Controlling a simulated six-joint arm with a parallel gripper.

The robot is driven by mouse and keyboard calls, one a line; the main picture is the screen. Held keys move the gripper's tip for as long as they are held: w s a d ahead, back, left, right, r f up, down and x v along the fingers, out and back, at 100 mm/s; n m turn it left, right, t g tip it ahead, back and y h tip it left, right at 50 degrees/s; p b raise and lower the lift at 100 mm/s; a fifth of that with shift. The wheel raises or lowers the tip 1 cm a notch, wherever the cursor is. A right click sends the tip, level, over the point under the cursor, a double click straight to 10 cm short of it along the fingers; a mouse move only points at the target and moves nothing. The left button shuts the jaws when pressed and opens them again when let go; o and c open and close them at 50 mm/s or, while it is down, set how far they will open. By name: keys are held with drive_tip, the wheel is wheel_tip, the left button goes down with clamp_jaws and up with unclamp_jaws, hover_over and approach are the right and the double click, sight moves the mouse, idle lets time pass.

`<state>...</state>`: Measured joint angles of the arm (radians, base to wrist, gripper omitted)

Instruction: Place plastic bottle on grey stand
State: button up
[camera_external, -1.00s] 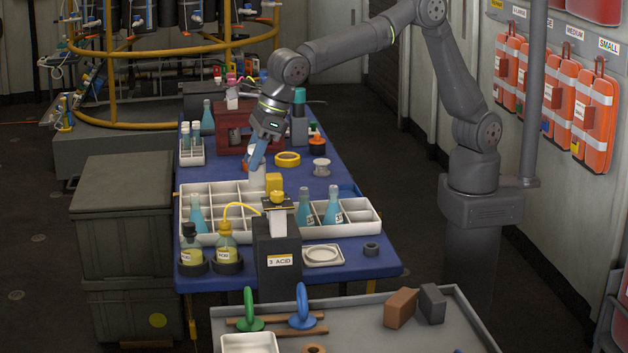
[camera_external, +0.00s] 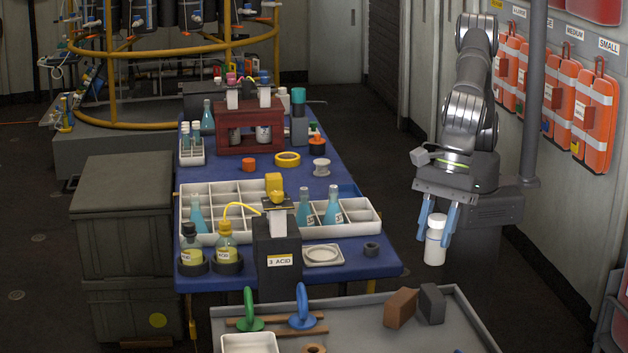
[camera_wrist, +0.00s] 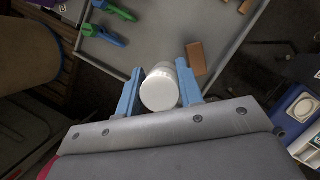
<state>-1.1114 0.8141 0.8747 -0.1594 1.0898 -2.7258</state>
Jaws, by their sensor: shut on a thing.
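The white plastic bottle (camera_external: 435,247) is held upright between the blue fingers of my gripper (camera_external: 437,222). It hangs in the air right of the blue table, in front of my base. In the wrist view my gripper (camera_wrist: 161,82) is shut on the bottle, whose round white cap (camera_wrist: 160,94) faces the camera. A grey, rimmed stand (camera_external: 360,325) is at the bottom of the external view, lower left of the bottle; its surface also shows in the wrist view (camera_wrist: 180,35), beyond the bottle. The bottle is apart from it.
The stand's middle has free room. The blue table (camera_external: 350,262) holds bottles and a divided white tray (camera_external: 365,222).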

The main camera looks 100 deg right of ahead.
drive_tip(key=s+a, duration=0.2)
drive_tip(key=s, duration=0.1)
hover_over(442, 336)
wheel_tip(442, 336, down, 5)
wheel_tip(442, 336, down, 10)
drive_tip(key=shift+f, duration=0.1)
idle(0.4)
drive_tip(key=o, duration=0.5)
drive_tip(key=shift+f, duration=0.15)
drive_tip(key=o, duration=0.4)
drive_tip(key=v, duration=1.2)
drive_tip(key=shift+d+r, duration=0.1)
drive_tip(key=shift+r, duration=0.1)
